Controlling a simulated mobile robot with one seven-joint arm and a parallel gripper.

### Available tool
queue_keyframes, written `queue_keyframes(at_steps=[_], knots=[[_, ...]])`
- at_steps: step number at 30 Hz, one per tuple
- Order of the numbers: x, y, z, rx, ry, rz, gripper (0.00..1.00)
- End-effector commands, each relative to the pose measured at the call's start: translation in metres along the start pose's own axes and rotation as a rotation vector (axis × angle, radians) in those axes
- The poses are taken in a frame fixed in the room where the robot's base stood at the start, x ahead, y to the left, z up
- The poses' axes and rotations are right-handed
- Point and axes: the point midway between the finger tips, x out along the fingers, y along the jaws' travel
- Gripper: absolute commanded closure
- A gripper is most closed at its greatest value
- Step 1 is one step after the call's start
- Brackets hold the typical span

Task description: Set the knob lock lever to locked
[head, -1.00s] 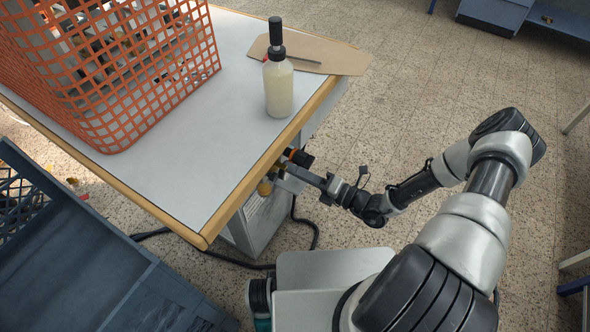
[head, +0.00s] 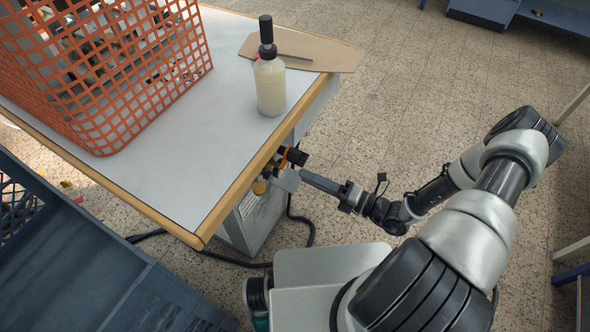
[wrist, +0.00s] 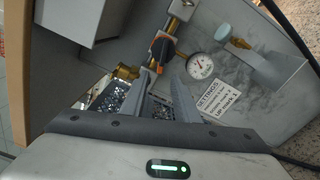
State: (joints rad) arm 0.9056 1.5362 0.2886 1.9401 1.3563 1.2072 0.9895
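A black knob (wrist: 156,50) with an orange part (wrist: 163,41) sits on brass fittings under the table, beside a round white gauge (wrist: 200,66). The orange part looks like the lock lever; I cannot tell its setting. In the head view the black knob (head: 298,156) juts out past the table's edge. My gripper (wrist: 165,76) has its two fingers apart with nothing between them. In the wrist view the fingertips lie just below the knob and left of the gauge.
A pale blue paddle handle (wrist: 224,32) and a settings label (wrist: 222,100) are on the grey panel. The table (head: 190,165) overhangs the fittings. It bears an orange basket (head: 150,110) and a bottle (head: 270,88). Open floor lies right of the table.

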Motion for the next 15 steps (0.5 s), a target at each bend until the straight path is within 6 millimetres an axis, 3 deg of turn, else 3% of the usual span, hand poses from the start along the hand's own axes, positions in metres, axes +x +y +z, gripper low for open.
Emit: queue_keyframes(at_steps=[7, 15], knots=[[-0.061, -0.001, 0.001, -0.002, -0.001, -0.003, 0.72], [-0.099, 0.000, 0.000, -0.001, 0.000, -0.002, 0.72]])
